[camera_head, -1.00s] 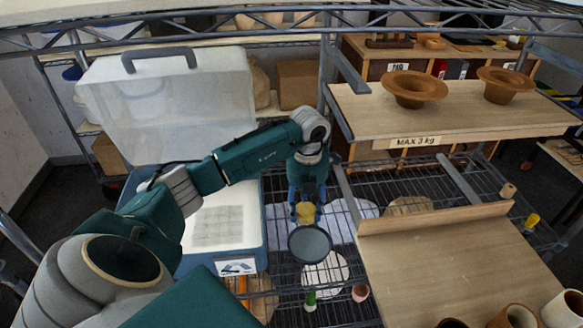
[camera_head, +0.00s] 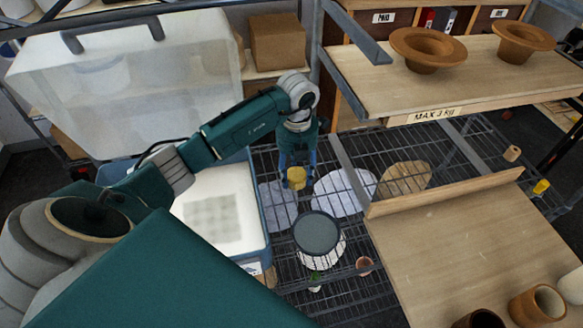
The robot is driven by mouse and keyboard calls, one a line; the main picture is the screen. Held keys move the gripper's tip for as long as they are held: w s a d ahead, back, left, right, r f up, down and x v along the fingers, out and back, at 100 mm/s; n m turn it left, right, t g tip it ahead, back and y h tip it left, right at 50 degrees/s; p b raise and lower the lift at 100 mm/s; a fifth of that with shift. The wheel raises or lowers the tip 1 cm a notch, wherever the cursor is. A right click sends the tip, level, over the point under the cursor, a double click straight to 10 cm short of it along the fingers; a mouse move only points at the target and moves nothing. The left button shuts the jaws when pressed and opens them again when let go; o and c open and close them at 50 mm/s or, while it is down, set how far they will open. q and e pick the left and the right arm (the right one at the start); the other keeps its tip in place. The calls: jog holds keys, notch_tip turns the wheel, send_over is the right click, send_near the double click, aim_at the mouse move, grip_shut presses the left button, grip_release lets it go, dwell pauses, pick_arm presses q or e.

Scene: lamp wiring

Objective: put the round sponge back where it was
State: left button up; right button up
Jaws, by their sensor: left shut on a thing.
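My left gripper (camera_head: 297,170) points down, shut on a small yellow round sponge (camera_head: 296,179). It holds the sponge over the wire rack, beyond and slightly left of a dark grey round dish (camera_head: 317,232). A gap shows between sponge and dish in this view. The exact height of the sponge is hard to tell. My right gripper is not in view.
An open bin (camera_head: 215,210) with a raised clear lid (camera_head: 125,80) stands left. A wooden board with a raised edge (camera_head: 465,235) lies right, with cups at its front. Two brown bowls (camera_head: 428,50) (camera_head: 523,42) sit on the upper shelf (camera_head: 400,85).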

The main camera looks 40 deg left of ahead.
aim_at(299, 175)
pick_arm(q)
jog(key=o, duration=1)
jog(key=shift+d+r, duration=0.1)
jog(key=shift+d, duration=0.1)
jog(key=shift+d+r, duration=0.1)
jog(key=shift+d, duration=0.25)
jog(key=shift+a, duration=0.25)
jog(key=shift+w+r, duration=0.1)
jog(key=shift+r, duration=0.3)
notch_tip(299, 175, up, 5)
jog(key=shift+d+r+b, duration=0.1)
jog(key=shift+r+b, duration=0.1)
jog(key=shift+b, duration=0.7)
jog(key=shift+r, duration=0.6)
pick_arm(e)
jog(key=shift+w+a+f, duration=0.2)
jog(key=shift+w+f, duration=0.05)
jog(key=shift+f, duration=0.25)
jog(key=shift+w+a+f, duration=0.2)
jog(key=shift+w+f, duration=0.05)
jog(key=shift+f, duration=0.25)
